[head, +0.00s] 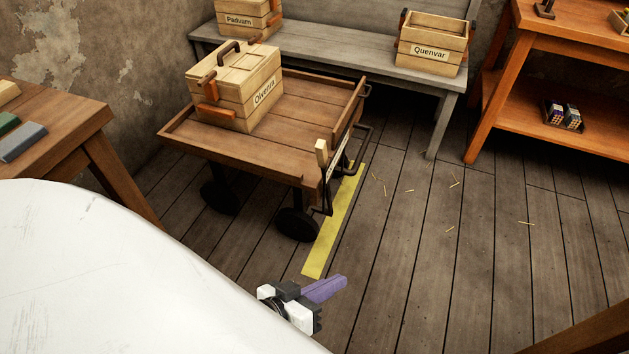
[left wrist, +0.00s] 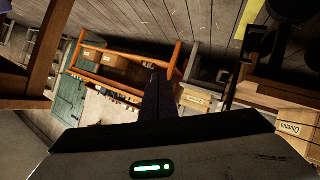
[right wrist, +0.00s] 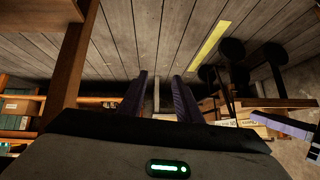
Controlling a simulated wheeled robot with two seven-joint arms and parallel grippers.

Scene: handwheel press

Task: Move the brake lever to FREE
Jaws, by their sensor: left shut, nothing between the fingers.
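The brake lever (head: 322,153) stands at the near right corner of the wooden cart (head: 228,161), a dark rod with a pale wooden grip, roughly upright. A small pale plate shows beside it, but its lettering is too small to read. My left gripper (head: 325,289) has purple fingers that are shut and empty, low over the floor in front of the cart, well apart from the lever. Its closed fingers also show in the left wrist view (left wrist: 157,95). My right gripper (right wrist: 159,82) is outside the head view; in the right wrist view its fingers are apart with nothing between them.
A grey bench (head: 330,55) behind carries the Padvarn (head: 245,18) and Quenvar (head: 430,45) crates. A yellow floor strip (head: 335,222) runs beside the cart. The floor (head: 430,250) to its right is mostly clear.

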